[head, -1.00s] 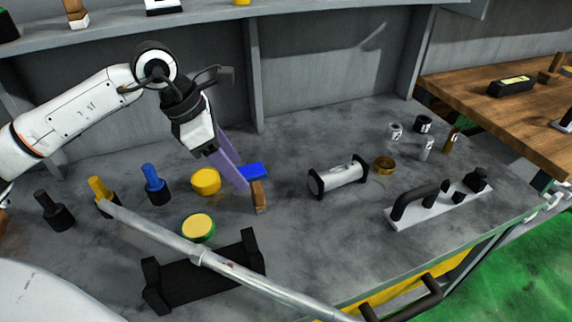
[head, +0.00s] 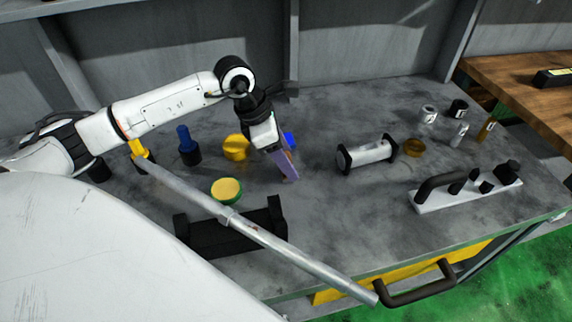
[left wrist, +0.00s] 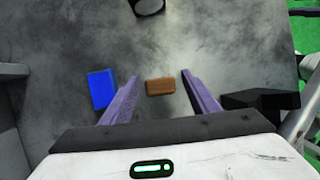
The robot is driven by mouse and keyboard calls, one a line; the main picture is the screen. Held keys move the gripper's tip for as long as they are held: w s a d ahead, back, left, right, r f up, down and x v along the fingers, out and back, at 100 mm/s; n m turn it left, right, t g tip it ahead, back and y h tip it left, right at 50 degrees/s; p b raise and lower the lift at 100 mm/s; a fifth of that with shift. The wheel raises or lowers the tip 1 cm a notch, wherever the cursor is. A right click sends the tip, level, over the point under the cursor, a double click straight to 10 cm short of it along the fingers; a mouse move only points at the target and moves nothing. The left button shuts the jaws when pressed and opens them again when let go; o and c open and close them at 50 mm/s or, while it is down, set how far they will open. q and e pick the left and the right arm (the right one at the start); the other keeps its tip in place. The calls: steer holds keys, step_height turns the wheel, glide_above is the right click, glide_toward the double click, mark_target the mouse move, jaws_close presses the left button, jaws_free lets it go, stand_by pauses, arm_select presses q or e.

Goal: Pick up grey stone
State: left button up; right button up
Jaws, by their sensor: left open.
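My left gripper (head: 287,168) is low over the bench, and its two purple fingers are open. In the left wrist view the open fingers (left wrist: 159,78) have a brown block (left wrist: 160,86) lying between and beyond them, with gaps on both sides. A blue block (left wrist: 101,89) lies just left of the left finger. In the head view the blue block (head: 290,139) shows partly behind the gripper, and the brown block is mostly hidden by the fingers. I cannot make out a clearly grey stone in either view. My right gripper is not in view.
The grey bench (head: 335,215) has free room right of the gripper. A yellow piece (head: 236,148) and a yellow-green disc (head: 226,190) are left. A grey pipe (head: 275,243) crosses in front of a black holder.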

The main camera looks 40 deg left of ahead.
arm_select(q)
steer(key=c, duration=1.2)
steer(key=shift+r, duration=0.15)
step_height(320, 180, up, 10)
steer(key=shift+f+b, duration=0.1)
steer(key=shift+b, duration=0.3)
